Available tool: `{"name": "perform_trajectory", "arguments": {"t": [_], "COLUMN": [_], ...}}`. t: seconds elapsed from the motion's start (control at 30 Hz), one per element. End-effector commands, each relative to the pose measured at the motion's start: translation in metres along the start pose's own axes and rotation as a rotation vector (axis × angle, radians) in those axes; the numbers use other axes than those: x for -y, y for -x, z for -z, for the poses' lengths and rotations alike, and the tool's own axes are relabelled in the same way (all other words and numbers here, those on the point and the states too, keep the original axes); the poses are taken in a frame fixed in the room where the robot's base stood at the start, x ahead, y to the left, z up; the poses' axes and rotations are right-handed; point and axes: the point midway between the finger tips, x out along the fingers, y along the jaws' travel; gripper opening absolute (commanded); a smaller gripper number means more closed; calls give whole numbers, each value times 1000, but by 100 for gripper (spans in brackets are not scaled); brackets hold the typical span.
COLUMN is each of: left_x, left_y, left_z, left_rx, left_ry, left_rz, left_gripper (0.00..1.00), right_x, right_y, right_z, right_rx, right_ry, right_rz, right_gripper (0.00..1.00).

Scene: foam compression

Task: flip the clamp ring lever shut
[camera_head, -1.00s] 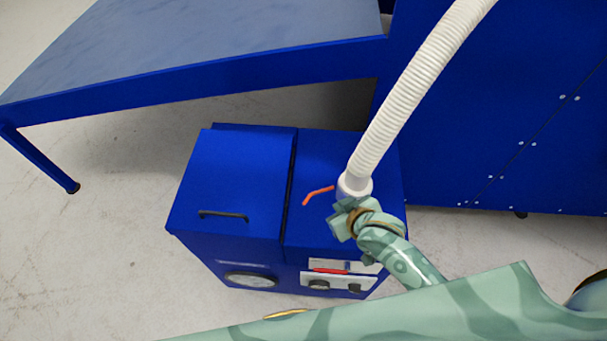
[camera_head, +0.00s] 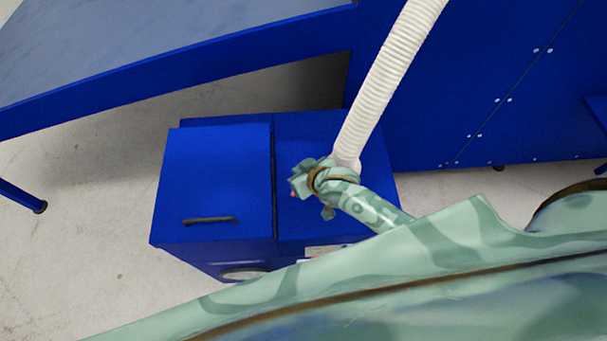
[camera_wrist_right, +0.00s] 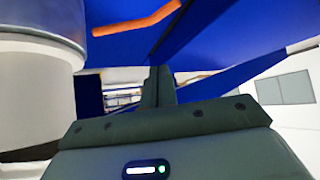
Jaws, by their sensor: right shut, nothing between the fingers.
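The orange-red clamp lever shows in the right wrist view (camera_wrist_right: 138,22) as a bent rod above my fingers, beside the hose collar. In the head view my right gripper hides nearly all of it. My right gripper (camera_head: 302,178) is over the blue box top, just left of the hose's lower end. Its fingers (camera_wrist_right: 158,88) are together and empty in the wrist view, apart from the lever in the picture. A grey band (camera_wrist_right: 45,22), perhaps the clamp ring, circles the white collar (camera_wrist_right: 35,95). My left gripper is out of view.
The white ribbed hose (camera_head: 388,80) rises from the blue box (camera_head: 215,180), close beside my right wrist. The box's left lid has a black handle (camera_head: 210,221). A large blue cabinet (camera_head: 455,100) stands behind right, and a blue-framed table (camera_head: 180,50) behind left.

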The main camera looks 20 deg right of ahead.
Motion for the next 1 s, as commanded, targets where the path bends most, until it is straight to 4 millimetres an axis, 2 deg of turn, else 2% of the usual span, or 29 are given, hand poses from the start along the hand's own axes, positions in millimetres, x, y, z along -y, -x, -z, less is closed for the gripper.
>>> {"name": "perform_trajectory", "arguments": {"t": [0.03,0.1,0.27,0.4,0.57,1.0], "left_x": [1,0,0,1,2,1], "left_y": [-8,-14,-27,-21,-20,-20], "left_z": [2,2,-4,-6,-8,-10], "left_rx": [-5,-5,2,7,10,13], "left_ry": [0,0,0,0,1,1], "left_rz": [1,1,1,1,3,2], "left_gripper": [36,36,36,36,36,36], "right_x": [0,0,0,0,0,0], "right_y": [-14,-30,-64,-52,-45,-43], "right_z": [-2,-2,-2,-20,-33,-36], "right_rx": [-1,-1,0,2,1,0], "right_ry": [0,0,-1,1,1,1], "right_rz": [0,-1,0,1,1,2], "right_gripper": [0,0,0,0,0,0]}}
